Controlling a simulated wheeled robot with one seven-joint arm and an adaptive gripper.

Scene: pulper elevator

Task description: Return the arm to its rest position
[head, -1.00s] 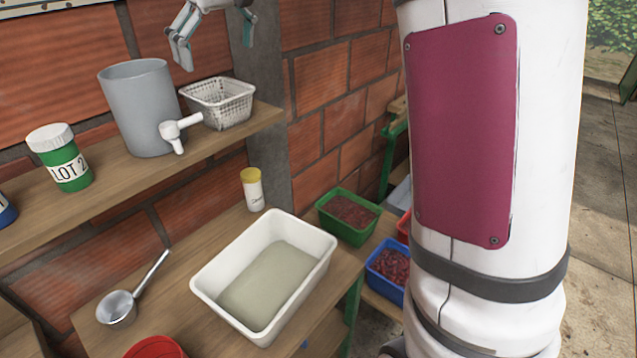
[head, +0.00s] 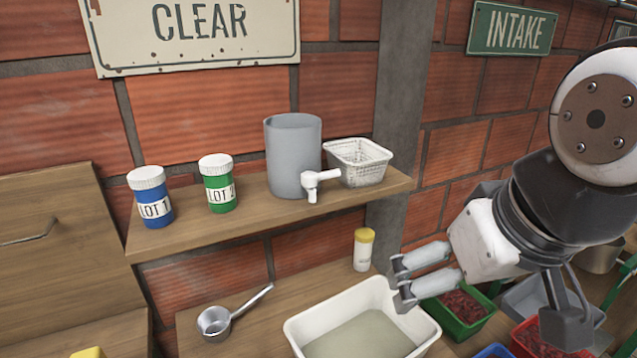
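My gripper (head: 399,281) is at the right of the head view, above the right part of the white basin (head: 301,335), with its fingers pointing left. The two fingers are apart, and nothing shows between them. My arm comes in from the right edge and bends down to the gripper. The basin holds cloudy liquid, and its lower part is cut off by the frame. A yellow-capped bottle (head: 363,252) stands on the lower bench just left of the fingertips.
The upper shelf (head: 260,221) holds the blue LOT 1 jar (head: 152,197), the green LOT 2 jar (head: 217,184), a grey tapped container (head: 287,157) and a white basket (head: 358,166). A metal ladle (head: 217,321) lies below. Green (head: 468,330) and red trays sit beneath my arm.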

